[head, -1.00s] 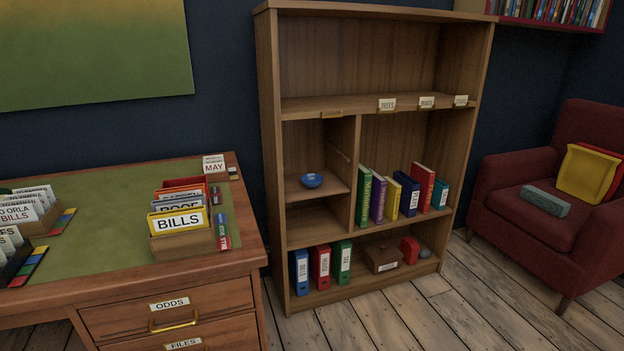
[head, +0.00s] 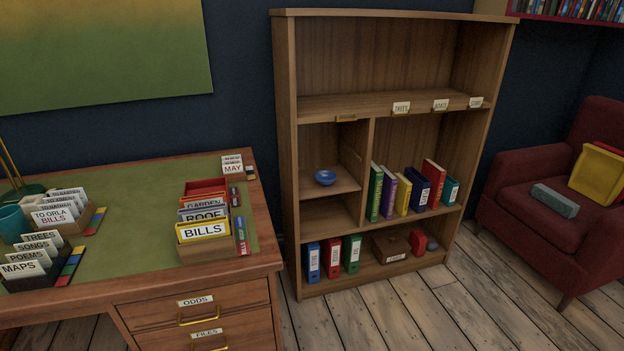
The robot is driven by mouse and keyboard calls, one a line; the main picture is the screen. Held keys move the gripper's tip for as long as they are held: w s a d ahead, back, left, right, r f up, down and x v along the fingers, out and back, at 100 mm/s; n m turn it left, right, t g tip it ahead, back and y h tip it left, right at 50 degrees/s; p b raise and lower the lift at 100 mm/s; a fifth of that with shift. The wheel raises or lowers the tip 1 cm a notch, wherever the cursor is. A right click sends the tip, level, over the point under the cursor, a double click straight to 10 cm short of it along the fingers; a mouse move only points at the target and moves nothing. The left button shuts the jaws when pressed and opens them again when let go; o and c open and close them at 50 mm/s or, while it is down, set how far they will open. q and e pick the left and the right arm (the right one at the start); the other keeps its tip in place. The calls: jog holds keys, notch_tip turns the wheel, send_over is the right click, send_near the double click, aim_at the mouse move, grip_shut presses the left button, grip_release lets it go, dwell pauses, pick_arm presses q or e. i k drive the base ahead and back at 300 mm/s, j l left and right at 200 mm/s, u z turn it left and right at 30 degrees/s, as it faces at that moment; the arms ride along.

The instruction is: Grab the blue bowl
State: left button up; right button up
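The blue bowl (head: 325,178) is small and stands upright on a short shelf (head: 343,185) in the left compartment of the wooden bookcase (head: 286,150). Nothing is beside it on that shelf. A vertical divider (head: 366,150) closes the compartment on its right. Neither of my grippers shows in the head view.
The desk (head: 262,235) stands left of the bookcase, with card boxes, including a BILLS one (head: 205,238). Several upright books (head: 388,194) fill the shelf right of the divider. A red armchair (head: 527,213) stands at the right. The wooden floor before the bookcase is clear.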

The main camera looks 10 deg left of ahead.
aim_at(325, 177)
jog(key=i+l+u, duration=1)
jog(key=l, duration=0.4)
